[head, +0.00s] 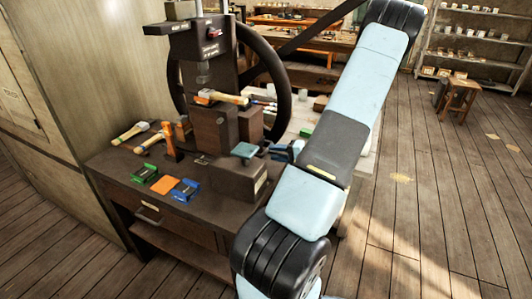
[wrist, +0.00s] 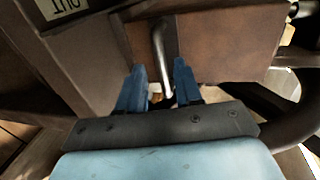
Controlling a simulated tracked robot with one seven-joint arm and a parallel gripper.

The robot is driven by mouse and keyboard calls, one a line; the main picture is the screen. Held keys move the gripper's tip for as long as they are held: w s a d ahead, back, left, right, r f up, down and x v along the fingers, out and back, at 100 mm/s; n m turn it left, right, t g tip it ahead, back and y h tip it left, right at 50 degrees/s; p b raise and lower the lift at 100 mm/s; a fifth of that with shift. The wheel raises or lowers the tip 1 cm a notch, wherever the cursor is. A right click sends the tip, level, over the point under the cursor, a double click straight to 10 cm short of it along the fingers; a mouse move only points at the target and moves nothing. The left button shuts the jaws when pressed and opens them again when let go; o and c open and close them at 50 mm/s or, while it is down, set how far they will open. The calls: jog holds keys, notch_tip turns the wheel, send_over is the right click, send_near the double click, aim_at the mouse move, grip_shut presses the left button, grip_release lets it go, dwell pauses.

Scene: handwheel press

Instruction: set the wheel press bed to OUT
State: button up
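The press (head: 208,62) stands on the dark bench, with its large dark handwheel (head: 284,90) behind it. In the wrist view, a bent metal handle (wrist: 163,45) stands out from a brown block face (wrist: 230,45). A pale label (wrist: 60,8) reading OUT, upside down, is at the top left of that view. My gripper (wrist: 159,66) has its two blue fingers apart, one on each side of the handle, with visible gaps. In the head view my gripper (head: 284,151) is beside the press's right side, and the handle is hidden.
Hammers (head: 131,132) lie on the bench's left. Green (head: 145,172), orange (head: 166,185) and blue (head: 185,190) items lie near its front. A brown box (head: 238,182) stands close to my arm. In the wrist view, a curved dark rim (wrist: 303,122) is at right.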

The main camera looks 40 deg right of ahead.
aim_at(266, 150)
jog(key=shift+x, duration=2.45)
jog(key=shift+c, duration=0.2)
grip_shut()
jog(key=shift+s, duration=0.1)
